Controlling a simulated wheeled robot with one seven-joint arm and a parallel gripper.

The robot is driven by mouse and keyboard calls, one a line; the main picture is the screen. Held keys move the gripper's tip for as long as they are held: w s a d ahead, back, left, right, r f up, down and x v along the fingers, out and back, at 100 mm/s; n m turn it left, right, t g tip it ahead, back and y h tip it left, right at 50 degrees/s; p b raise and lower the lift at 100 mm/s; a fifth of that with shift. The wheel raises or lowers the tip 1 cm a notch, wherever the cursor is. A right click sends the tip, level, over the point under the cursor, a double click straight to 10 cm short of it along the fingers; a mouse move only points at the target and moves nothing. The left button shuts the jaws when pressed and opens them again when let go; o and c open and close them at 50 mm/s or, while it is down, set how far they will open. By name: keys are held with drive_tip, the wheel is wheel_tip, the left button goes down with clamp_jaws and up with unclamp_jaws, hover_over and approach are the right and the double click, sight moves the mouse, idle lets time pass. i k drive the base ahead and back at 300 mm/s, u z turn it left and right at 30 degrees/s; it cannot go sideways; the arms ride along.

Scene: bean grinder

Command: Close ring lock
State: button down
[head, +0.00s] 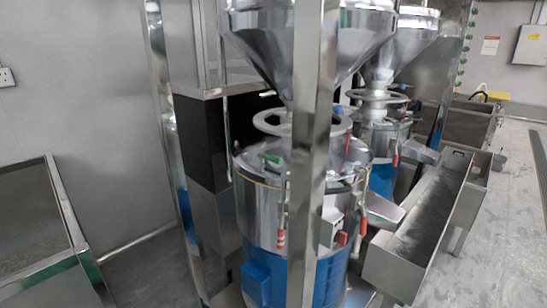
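The nearest bean grinder has a steel drum (258,215) on a blue base (330,275), under a steel hopper (265,35). A thin yellowish band (258,186) runs around the drum near its lid (265,160). A flat steel ring (270,124) sits between hopper and lid. Lever handles with red ends hang on the drum's side, one at the front (281,240) and another at the right (359,238). I cannot tell which part is the ring lock or whether it is closed. A steel post hides the drum's middle. My gripper is not in view.
A second grinder (383,150) stands behind to the right. A long steel trough (430,225) lies at the right, and a steel bin (45,235) at the left. A steel frame post (307,150) stands before the drum. Grey floor (150,270) shows at lower left.

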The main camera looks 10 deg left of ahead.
sight(262, 156)
drive_tip(key=u, duration=0.9)
drive_tip(key=k, duration=0.8)
drive_tip(key=u, duration=0.45)
drive_tip(key=i, duration=1.05)
drive_tip(key=z, duration=1)
drive_tip(key=i, duration=0.4)
drive_tip(key=u, duration=0.2)
